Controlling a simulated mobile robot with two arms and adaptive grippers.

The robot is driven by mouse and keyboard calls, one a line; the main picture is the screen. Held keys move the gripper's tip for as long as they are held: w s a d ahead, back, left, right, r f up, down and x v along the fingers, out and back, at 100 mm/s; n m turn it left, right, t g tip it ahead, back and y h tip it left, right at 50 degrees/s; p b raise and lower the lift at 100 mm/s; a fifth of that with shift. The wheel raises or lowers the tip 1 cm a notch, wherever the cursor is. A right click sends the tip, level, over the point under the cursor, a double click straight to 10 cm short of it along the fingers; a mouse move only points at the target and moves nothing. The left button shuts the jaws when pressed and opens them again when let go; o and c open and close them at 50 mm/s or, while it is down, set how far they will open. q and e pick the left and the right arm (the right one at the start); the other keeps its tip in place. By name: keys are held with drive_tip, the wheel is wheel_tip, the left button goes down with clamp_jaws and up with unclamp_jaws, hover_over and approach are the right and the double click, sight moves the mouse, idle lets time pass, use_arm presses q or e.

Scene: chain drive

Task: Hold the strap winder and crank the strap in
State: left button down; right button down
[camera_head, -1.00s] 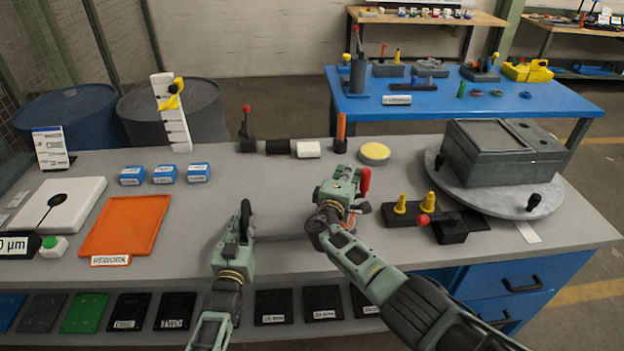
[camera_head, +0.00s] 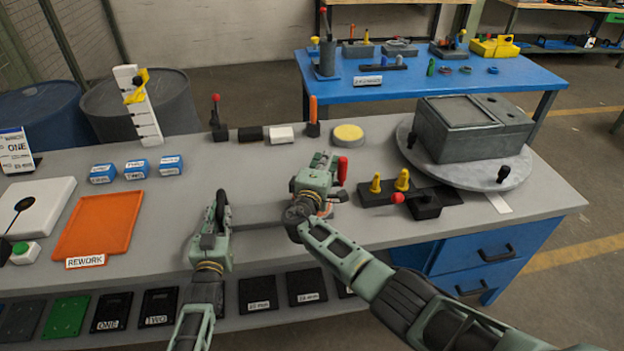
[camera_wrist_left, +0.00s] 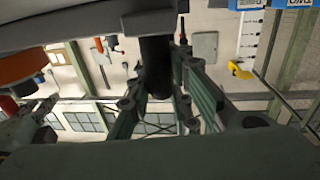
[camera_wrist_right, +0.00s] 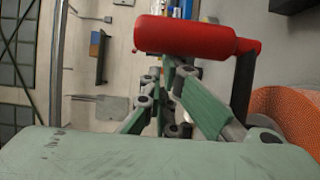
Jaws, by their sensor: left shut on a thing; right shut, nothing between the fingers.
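The strap winder lies between my grippers on the grey bench, partly hidden by them. It has a black grip (camera_head: 221,199), a grey bar-like body (camera_head: 262,214) and a red crank handle (camera_head: 342,170). My left gripper (camera_head: 222,214) is shut around the black grip, which also shows between its fingers in the left wrist view (camera_wrist_left: 155,68). My right gripper (camera_head: 324,166) is shut and empty, just left of the red handle. In the right wrist view the red handle (camera_wrist_right: 185,35) lies across above the fingers, with a dark crank arm (camera_wrist_right: 243,85) and orange strap coil (camera_wrist_right: 290,115) at right.
A black fixture with yellow knobs and a red ball (camera_head: 398,198) stands right of the winder. A grey box on a round turntable (camera_head: 497,185) is further right. An orange tray (camera_head: 98,225) lies left. Small posts and a yellow-topped disc (camera_head: 348,134) stand behind.

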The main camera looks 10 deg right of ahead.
drive_tip(key=c, duration=2.5)
unclamp_jaws()
drive_tip(key=v, duration=0.9)
drive_tip(key=shift+s+a+r, duration=0.1)
drive_tip(key=shift+s+a, duration=0.05)
drive_tip(key=shift+a, duration=0.2)
drive_tip(key=shift+o, duration=1.1)
drive_tip(key=shift+s+d, duration=0.15)
drive_tip(key=o, duration=0.7)
drive_tip(key=d+n+y, duration=0.1)
drive_tip(key=d+n, duration=0.1)
drive_tip(key=n, duration=0.1)
drive_tip(key=d+f+n+t+y, duration=0.1)
drive_tip(key=d+n, duration=0.1)
drive_tip(key=n, duration=0.1)
drive_tip(key=s+d+n+t+y, duration=0.1)
drive_tip(key=d+n, duration=0.2)
drive_tip(key=shift+d+f+n+y, duration=0.1)
drive_tip(key=shift+f+n+y, duration=0.1)
drive_tip(key=shift+n+y, duration=0.1)
drive_tip(key=shift+o, duration=0.2)
drive_tip(key=n+y, duration=0.8)
drive_tip(key=n, duration=0.8)
approach(344, 172)
drive_tip(key=shift+g, duration=0.3)
drive_tip(key=x, duration=1.1)
drive_tip(key=shift+w+d+r, duration=0.1)
drive_tip(key=shift+w+r, duration=0.1)
drive_tip(key=shift+r, duration=0.1)
drive_tip(key=shift+c, duration=0.2)
